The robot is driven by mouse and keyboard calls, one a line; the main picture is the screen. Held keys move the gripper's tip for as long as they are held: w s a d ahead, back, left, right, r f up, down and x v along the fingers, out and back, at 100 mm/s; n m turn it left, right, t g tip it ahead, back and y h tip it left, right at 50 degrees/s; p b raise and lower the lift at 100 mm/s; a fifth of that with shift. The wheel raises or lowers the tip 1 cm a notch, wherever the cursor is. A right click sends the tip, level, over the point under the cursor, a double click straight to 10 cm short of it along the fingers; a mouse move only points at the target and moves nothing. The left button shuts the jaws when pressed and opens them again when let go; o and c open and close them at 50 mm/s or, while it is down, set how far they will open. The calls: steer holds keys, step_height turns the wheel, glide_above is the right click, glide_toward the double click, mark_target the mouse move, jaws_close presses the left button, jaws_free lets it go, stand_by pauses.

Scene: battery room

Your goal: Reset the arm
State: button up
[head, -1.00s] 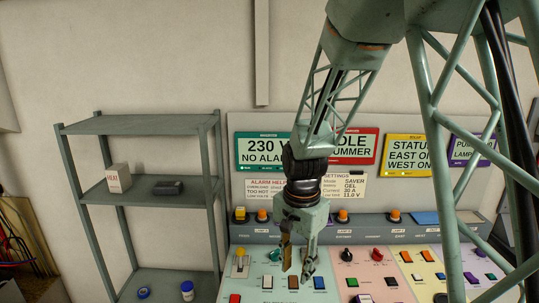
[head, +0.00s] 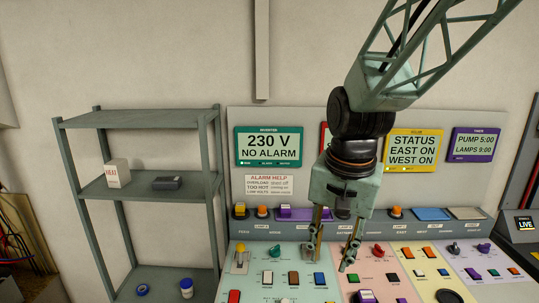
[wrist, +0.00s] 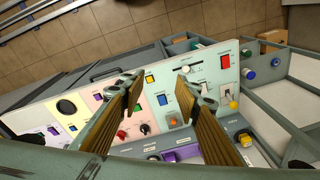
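My gripper (head: 333,254) hangs pointing down over the control desk (head: 262,254), near its middle. Its two fingers stand apart with nothing between them. In the wrist view the fingers of my gripper (wrist: 160,95) are also spread, with the coloured panels of the desk beyond them. Whether the fingertips touch the desk I cannot tell, and they hide some controls behind them. My arm comes down from the upper right and covers part of the display board (head: 311,118).
A grey shelf rack (head: 140,119) stands at the left with a white box (head: 117,173) and a dark device (head: 167,183). Orange-topped lamps (head: 262,211) line the desk's back ledge. The air between rack and arm is clear.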

steer(key=s+d+r+n+b, duration=0.1)
steer(key=s+d+r, duration=0.1)
steer(key=s, duration=0.6)
steer(key=s+d+r+n+t+b, duration=0.1)
steer(key=s+d+r+n+b, duration=0.1)
steer(key=s, duration=0.7)
steer(key=s+d+r+n+t+b, duration=0.1)
steer(key=s+d+n, duration=0.1)
steer(key=s, duration=0.6)
steer(key=shift+s+d+r+b, duration=0.2)
steer(key=shift+d+r+b, duration=0.15)
steer(key=shift+d, duration=0.25)
stand_by(2.4)
